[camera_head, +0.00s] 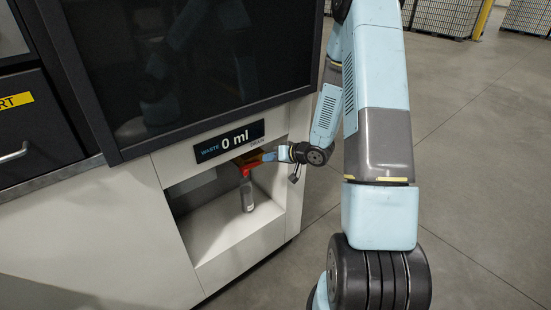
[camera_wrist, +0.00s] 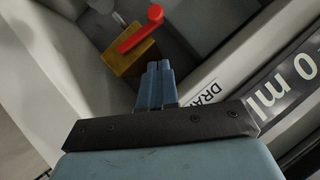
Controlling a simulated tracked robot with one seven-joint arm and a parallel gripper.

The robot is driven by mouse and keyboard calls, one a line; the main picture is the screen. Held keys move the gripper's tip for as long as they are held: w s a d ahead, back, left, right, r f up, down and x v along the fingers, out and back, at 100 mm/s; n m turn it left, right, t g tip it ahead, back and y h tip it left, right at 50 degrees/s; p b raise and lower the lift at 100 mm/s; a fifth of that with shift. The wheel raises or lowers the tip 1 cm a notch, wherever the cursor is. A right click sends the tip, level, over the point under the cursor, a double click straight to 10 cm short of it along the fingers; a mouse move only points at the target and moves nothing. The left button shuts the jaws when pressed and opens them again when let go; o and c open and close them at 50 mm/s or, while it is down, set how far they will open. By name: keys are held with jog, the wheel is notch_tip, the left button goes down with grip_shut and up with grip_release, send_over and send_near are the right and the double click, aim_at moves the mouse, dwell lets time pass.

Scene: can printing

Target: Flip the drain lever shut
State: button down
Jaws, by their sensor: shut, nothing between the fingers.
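The red drain lever (camera_wrist: 141,31) sits on a brass-coloured valve body (camera_wrist: 126,62) in the wrist view. It also shows in the head view (camera_head: 246,168), small and partly hidden, under the waste display. My gripper (camera_wrist: 158,66) is shut and empty, its blue fingertips just beside the valve and a little short of the lever. In the head view my gripper (camera_head: 268,156) reaches into the recess from the right.
The waste display (camera_head: 230,141) reads 0 ml above the recess, with a DRAIN label (camera_wrist: 208,92) beside it. The white recess walls (camera_head: 180,225) close in around the valve. A dark screen (camera_head: 190,65) hangs above. Open floor (camera_head: 480,150) lies to the right.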

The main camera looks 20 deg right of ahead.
aim_at(244, 169)
jog(key=shift+w+a+f, duration=0.6)
jog(key=shift+a+f, duration=0.35)
jog(key=shift+f, duration=0.05)
jog(key=shift+w+a+f, duration=0.6)
jog(key=shift+a+f, duration=0.35)
jog(key=shift+f, duration=0.1)
jog(key=shift+w+a+f, duration=0.6)
jog(key=shift+a+f, duration=0.35)
jog(key=shift+f, duration=0.05)
jog(key=shift+f, duration=0.1)
